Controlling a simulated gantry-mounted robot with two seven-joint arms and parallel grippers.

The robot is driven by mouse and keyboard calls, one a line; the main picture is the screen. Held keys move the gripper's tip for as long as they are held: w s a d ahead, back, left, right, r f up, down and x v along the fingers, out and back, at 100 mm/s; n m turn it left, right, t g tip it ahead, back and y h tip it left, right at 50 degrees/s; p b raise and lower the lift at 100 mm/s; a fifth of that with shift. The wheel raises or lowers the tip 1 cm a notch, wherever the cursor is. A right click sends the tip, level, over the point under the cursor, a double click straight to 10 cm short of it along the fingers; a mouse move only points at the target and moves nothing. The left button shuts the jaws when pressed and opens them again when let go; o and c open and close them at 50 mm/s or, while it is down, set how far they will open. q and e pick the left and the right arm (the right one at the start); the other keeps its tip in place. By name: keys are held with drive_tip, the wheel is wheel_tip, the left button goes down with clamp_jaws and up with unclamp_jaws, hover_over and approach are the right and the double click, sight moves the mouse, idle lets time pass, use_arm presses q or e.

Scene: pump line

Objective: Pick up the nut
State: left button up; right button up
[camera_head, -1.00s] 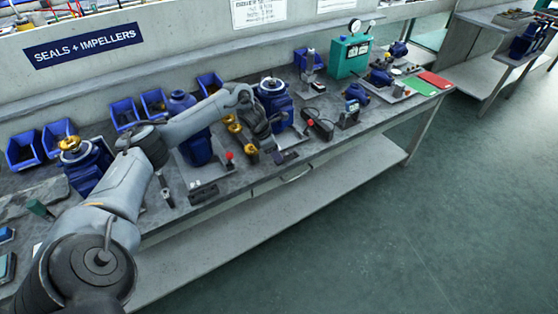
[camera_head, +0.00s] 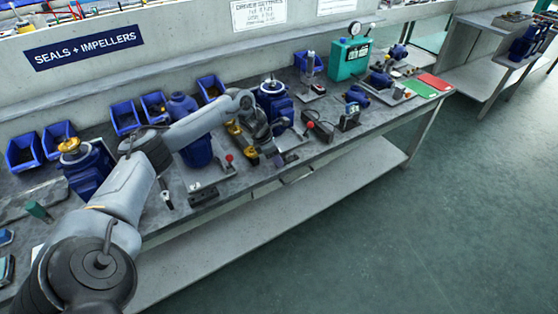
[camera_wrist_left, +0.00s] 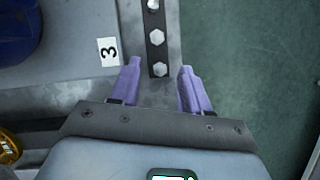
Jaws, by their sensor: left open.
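Silver hex nuts sit in a row on a dark narrow strip in the left wrist view; the nearest nut (camera_wrist_left: 159,69) lies between and just beyond the fingertips. Another nut (camera_wrist_left: 157,37) sits farther along, and one more (camera_wrist_left: 154,5) is at the top edge. My left gripper (camera_wrist_left: 160,66) is open, its purple fingers on either side of the strip's near end, with nothing held. In the head view my left gripper (camera_head: 276,158) is over the bench's front edge, beside the dark strip (camera_head: 291,157); the nuts are too small to make out there. My right gripper is not in view.
Green floor (camera_wrist_left: 240,60) lies beyond the bench edge.

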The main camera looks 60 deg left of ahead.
use_arm(q)
clamp_jaws()
idle(0.3)
drive_tip(key=shift+r, duration=0.15)
